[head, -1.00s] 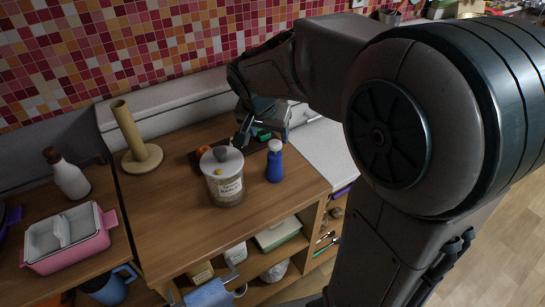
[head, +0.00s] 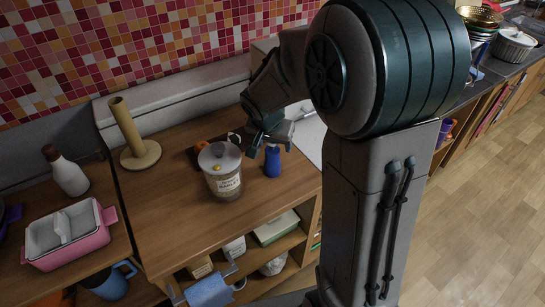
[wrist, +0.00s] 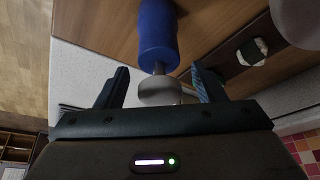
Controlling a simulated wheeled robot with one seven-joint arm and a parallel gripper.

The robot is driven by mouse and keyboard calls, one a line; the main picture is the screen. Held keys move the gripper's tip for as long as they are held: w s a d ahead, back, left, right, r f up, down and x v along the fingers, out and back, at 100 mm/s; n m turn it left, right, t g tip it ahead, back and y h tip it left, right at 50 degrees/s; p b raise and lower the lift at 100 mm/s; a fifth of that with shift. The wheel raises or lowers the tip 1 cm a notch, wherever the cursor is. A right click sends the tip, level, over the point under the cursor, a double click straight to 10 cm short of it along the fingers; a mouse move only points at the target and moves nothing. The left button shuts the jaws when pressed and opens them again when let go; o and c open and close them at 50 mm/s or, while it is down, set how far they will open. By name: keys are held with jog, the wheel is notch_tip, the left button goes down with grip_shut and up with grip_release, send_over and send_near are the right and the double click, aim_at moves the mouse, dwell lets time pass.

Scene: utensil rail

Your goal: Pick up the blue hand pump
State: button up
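The blue hand pump (head: 273,163) stands upright on the wooden counter top (head: 180,215), near its right edge. Its pale top is hidden by my gripper in the head view. My gripper (head: 267,143) is over the pump's top. In the wrist view the blue pump (wrist: 158,32) and its pale grey head show between the fingers of my gripper (wrist: 160,82). The fingers are wide apart, one on each side of the head, with a gap on both sides. My gripper is open and holds nothing.
A lidded, labelled canister (head: 222,172) stands close to the left of the pump. A tan paper-towel holder (head: 135,140) stands at the back left. The counter's front is clear.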

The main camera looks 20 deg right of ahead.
jog(key=c, duration=1.2)
jog(key=shift+r, duration=0.15)
jog(key=shift+c, duration=0.2)
